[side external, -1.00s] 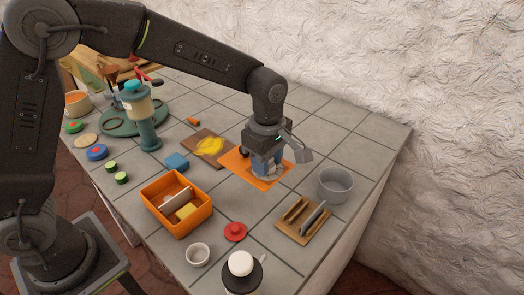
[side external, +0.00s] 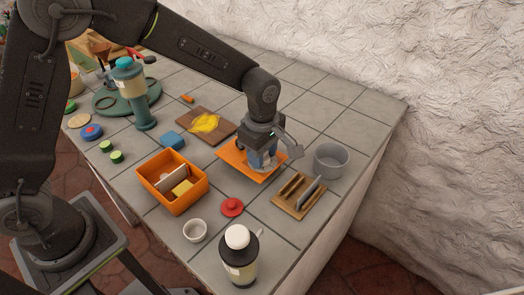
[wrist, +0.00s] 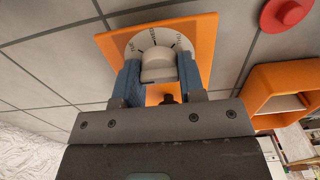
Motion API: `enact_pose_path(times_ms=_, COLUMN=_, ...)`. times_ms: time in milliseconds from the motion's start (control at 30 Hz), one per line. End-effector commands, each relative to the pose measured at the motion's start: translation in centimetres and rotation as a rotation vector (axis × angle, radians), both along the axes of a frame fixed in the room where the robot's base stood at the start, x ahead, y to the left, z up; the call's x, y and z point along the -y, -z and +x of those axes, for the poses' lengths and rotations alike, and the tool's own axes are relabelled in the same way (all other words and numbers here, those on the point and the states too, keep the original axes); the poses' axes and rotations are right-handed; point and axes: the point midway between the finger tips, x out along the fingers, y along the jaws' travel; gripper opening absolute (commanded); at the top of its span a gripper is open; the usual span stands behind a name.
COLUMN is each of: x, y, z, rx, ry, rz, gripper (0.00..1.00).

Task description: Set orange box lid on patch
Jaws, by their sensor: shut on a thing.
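The orange box lid (side external: 238,158) is a flat orange square under my gripper (side external: 262,158), right of the orange box. In the wrist view the lid (wrist: 203,38) carries a pale round dial with dark marks and a whitish knob (wrist: 156,66). The blue fingers of my gripper (wrist: 160,85) are shut on that knob, one on each side. The lid looks roughly level and close over the counter; I cannot tell whether it touches. No patch shows clearly; the counter under the lid is hidden.
The open orange box (side external: 158,188) holds several small things. A brown board with yellow cloth (side external: 204,122) lies behind the lid. A wooden rack (side external: 290,203) and grey pot (side external: 331,160) stand right. A red round lid (side external: 232,207), white cup (side external: 195,230) and bottle (side external: 238,262) are in front.

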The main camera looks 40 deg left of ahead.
Motion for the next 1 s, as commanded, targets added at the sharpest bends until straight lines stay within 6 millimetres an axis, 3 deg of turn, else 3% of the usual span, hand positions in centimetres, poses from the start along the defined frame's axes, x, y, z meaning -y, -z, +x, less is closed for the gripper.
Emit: enact_pose_path(times_ms=1000, x=0.05, y=0.75, z=0.02, rx=0.000, ry=0.000, rz=0.000, gripper=0.09)
